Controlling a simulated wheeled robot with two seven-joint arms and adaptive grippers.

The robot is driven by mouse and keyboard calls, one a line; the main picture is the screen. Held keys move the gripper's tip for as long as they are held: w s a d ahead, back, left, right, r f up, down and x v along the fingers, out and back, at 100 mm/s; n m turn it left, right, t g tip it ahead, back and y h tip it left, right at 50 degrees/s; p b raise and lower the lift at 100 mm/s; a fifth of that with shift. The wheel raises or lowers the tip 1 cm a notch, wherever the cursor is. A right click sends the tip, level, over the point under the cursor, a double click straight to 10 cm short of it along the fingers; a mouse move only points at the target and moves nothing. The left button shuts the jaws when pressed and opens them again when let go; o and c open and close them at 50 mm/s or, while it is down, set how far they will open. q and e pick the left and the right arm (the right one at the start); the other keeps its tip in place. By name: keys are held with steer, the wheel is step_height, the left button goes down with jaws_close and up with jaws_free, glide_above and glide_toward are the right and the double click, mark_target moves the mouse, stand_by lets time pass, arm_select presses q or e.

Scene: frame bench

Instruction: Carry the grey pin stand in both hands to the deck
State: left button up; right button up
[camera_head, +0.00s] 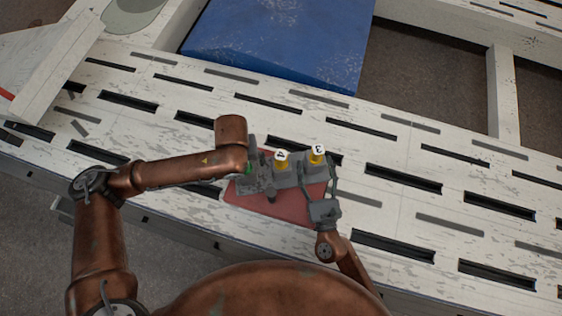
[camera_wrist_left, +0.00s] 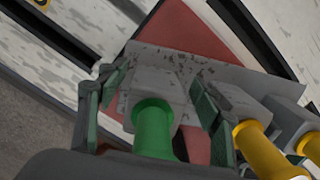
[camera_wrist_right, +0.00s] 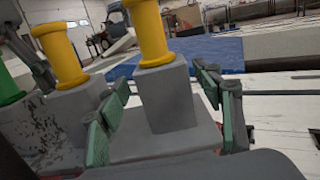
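The grey pin stand (camera_head: 292,181) rests on a red mat (camera_head: 285,206) on the slotted white bench. It has grey posts bearing a green pin (camera_wrist_left: 154,130) and two yellow pins (camera_head: 281,161) marked 4 and 3. My left gripper (camera_head: 258,170) reaches in from the left; in the left wrist view its fingers (camera_wrist_left: 158,92) straddle the green-pin post. My right gripper (camera_head: 325,185) is at the stand's right end; in the right wrist view its fingers (camera_wrist_right: 165,105) stand on both sides of a yellow-pin post, with gaps showing. Both look open; finger contact is hard to see.
A large blue slab (camera_head: 285,40) lies beyond the stand at the bench's far side. Slotted white bench surface (camera_head: 400,150) is clear to the right. A pale angled beam (camera_head: 50,75) stands at the far left. A gap in the frame opens at the upper right.

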arm_select(q)
steer(key=shift+f, duration=0.1)
arm_select(e)
steer(key=shift+d, duration=0.1)
arm_select(q)
steer(key=shift+r, duration=0.25)
steer(key=r, duration=0.7)
steer(key=s+r, duration=0.1)
steer(key=r, duration=0.3)
steer(key=shift+r, duration=0.15)
arm_select(e)
steer(key=v, duration=1.2)
arm_select(q)
steer(key=shift+r+p, duration=0.4)
steer(key=shift+r, duration=0.4)
arm_select(e)
steer(key=shift+s+d, duration=0.95)
steer(key=shift+d, duration=0.2)
steer(key=shift+s+d, duration=0.95)
steer(key=shift+d, duration=0.2)
